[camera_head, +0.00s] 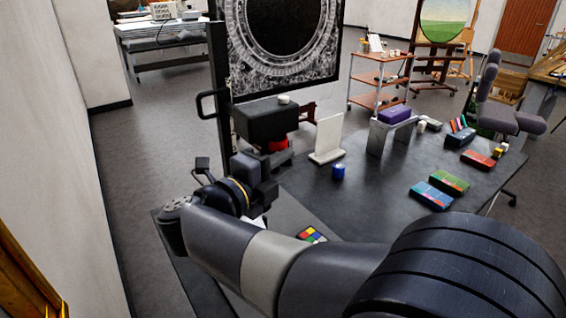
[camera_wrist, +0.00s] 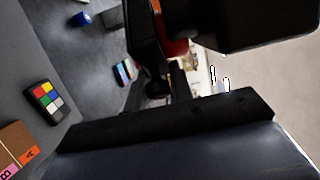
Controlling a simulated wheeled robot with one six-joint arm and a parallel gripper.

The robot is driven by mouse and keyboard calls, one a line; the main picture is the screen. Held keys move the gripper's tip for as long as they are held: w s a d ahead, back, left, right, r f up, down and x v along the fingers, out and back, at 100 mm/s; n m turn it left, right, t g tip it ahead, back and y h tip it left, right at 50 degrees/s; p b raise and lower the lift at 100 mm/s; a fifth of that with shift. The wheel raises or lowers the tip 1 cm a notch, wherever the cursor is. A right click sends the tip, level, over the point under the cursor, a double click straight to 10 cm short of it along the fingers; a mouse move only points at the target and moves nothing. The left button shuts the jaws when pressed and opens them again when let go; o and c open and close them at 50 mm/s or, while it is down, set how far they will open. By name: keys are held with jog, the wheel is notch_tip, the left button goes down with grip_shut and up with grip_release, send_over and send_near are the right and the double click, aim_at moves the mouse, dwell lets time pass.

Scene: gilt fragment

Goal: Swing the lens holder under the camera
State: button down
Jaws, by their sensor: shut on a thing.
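The camera appears to be the black box-shaped unit (camera_head: 266,120) on a dark upright post. Its dark underside (camera_wrist: 265,22) fills the upper right of the wrist view. A red part (camera_head: 279,146) shows just below it, and also in the wrist view (camera_wrist: 174,46). My gripper (camera_head: 266,170) is just below and in front of the camera unit, shut on a dark part that I take to be the lens holder (camera_head: 278,158). Dark shapes overlap there, so the holder's outline and the exact grip are hard to make out.
The dark table (camera_head: 375,200) holds a white upright plate (camera_head: 328,138), a blue jar (camera_head: 338,171), a grey bridge-shaped stand (camera_head: 376,137), several coloured boxes and a colour chart (camera_head: 312,235). A black-framed panel (camera_head: 280,50) stands behind. A wall is at left.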

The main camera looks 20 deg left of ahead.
jog(key=shift+s+a+m+g+h+p, duration=0.2)
jog(key=shift+a+m+g+h+p, duration=0.15)
jog(key=shift+a+m+g+h, duration=0.7)
jog(key=shift+a+f+t+h, duration=0.1)
jog(key=shift+a+t+h, duration=0.05)
jog(key=shift+t+h, duration=0.15)
jog(key=c, duration=1.3)
grip_release()
jog(key=b+v, duration=0.1)
jog(key=v, duration=0.9)
jog(key=shift+s+a, duration=0.25)
jog(key=shift+a, duration=0.05)
jog(key=shift+w, duration=0.1)
jog(key=p+x, duration=0.1)
jog(key=x, duration=1)
jog(key=shift+s+d, duration=0.2)
